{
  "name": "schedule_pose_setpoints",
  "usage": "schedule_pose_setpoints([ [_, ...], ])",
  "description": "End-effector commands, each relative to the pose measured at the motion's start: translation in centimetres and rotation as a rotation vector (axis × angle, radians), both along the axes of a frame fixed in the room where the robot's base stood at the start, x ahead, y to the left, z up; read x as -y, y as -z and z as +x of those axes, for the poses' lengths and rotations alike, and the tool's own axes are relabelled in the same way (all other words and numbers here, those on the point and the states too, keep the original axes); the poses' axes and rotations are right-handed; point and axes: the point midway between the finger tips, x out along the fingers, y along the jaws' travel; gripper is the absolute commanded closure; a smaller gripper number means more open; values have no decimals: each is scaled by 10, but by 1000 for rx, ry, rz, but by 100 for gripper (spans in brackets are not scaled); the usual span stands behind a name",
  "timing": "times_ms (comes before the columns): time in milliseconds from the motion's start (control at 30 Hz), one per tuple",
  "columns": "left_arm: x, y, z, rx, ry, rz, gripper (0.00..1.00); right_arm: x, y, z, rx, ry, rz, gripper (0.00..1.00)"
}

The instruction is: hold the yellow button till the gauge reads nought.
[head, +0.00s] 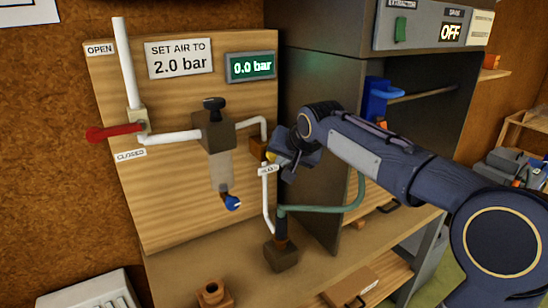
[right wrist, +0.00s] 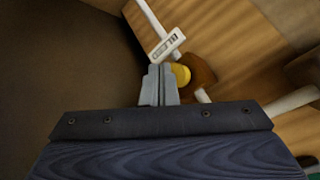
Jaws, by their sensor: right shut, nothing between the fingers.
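The yellow button (right wrist: 182,73) sits on a brown block on the wooden panel (head: 185,215); only a sliver of it shows in the head view (head: 271,156). My right gripper (head: 277,160) is at the button with its fingers shut and empty. In the right wrist view its closed fingertips (right wrist: 159,70) overlap the button's left edge; I cannot tell whether they press it. The green gauge display (head: 251,67) reads 0.0 bar. My left gripper is not in view.
A red lever (head: 115,131) points left between the OPEN and CLOSED labels. A regulator with a black knob (head: 214,104) stands mid-panel. A green hose (head: 320,208) runs below my right arm. A dark cabinet (head: 320,75) stands right of the panel.

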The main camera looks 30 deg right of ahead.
Motion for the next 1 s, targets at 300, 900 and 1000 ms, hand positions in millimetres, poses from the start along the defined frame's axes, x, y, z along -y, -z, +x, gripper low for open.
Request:
schedule_pose_setpoints([
  [300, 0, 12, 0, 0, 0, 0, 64, 2, 2, -22, 2, 1, -1, 100],
  [900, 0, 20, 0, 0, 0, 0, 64, 4, 0, -50, -1, 0, 0, 100],
  [1000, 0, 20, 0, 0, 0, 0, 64, 4, 0, -50, 0, 0, 0, 100],
])
